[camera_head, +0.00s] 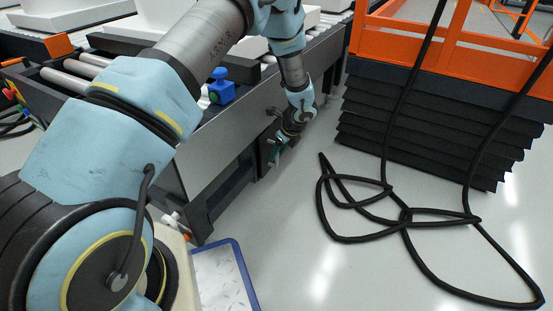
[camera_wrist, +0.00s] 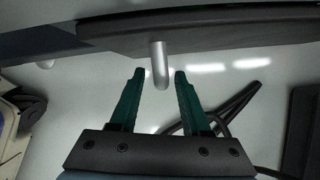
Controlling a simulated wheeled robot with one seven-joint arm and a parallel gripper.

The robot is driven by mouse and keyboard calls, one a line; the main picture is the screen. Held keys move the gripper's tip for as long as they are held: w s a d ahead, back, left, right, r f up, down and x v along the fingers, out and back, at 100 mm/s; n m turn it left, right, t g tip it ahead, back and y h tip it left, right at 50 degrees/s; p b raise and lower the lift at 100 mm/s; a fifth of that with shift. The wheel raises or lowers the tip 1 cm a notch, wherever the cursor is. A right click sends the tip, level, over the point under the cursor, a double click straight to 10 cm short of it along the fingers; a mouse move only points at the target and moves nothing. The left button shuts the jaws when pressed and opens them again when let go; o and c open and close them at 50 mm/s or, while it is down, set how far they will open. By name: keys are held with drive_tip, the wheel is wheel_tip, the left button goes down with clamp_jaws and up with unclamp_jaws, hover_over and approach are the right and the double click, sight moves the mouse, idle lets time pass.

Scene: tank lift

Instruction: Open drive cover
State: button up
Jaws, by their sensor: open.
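In the head view, a long grey panel (camera_head: 212,148), which looks like the drive cover, runs along the side of the roller conveyor. My gripper (camera_head: 274,160) is at its far end, low beside the conveyor. In the wrist view, a bent silver handle (camera_wrist: 159,62) sticks out from a dark edge (camera_wrist: 215,30). My gripper (camera_wrist: 159,74) has its two green fingers apart, one on each side of the handle's lower end in the picture. Neither finger visibly touches it, and I cannot tell the depth between them. The cover looks closed, though its far end is hidden by my arm.
An orange lift (camera_head: 400,45) with black bellows (camera_head: 425,125) stands to the right. Black cables (camera_head: 405,215) lie looped on the floor near it. A blue-rimmed tray (camera_head: 222,275) is at the bottom.

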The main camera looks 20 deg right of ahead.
drive_tip(key=shift+x, duration=0.75)
drive_tip(key=shift+c, duration=0.3)
clamp_jaws()
idle(0.6)
